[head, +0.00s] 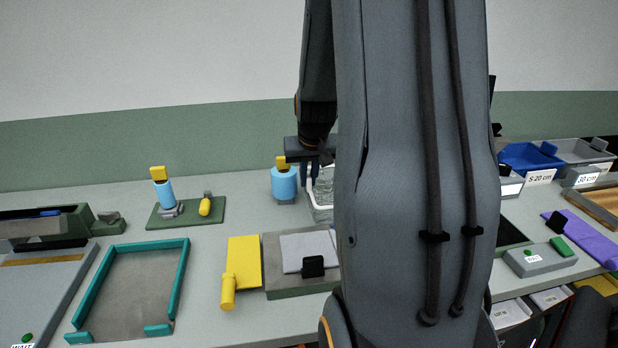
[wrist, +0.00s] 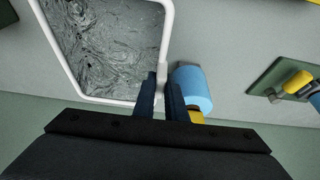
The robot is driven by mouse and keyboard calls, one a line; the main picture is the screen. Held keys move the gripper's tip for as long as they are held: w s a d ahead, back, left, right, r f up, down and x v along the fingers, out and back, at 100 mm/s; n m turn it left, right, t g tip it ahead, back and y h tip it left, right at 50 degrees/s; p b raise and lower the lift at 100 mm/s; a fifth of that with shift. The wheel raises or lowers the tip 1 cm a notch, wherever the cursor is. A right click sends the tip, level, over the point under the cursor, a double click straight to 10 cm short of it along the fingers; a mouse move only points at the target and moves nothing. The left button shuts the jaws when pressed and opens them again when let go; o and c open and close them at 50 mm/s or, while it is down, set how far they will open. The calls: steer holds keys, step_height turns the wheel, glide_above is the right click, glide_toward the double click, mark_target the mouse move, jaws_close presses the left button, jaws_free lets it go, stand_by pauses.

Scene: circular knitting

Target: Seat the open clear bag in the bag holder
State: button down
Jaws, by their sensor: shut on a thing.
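The open clear bag (head: 322,199) has a white rim and a crinkled, see-through grey middle. It is partly hidden behind my arm in the head view and fills the upper left of the wrist view (wrist: 104,45). My gripper (head: 314,172) is shut on the bag's rim at one side; its dark fingers (wrist: 161,88) meet there in the wrist view. I cannot tell whether the bag touches the table. I cannot pick out the bag holder for certain; part of the bench is hidden behind my arm.
A blue cylinder with a yellow top (head: 284,183) stands close beside my fingers. Another blue-and-yellow piece (head: 164,190) stands on a green board. A teal-edged tray (head: 183,268), yellow plate (head: 243,258) and grey block (head: 285,288) lie nearer. Bins (head: 530,158) stand right.

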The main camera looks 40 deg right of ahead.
steer(key=shift+f, duration=0.4)
steer(key=c, duration=1.8)
jaws_free()
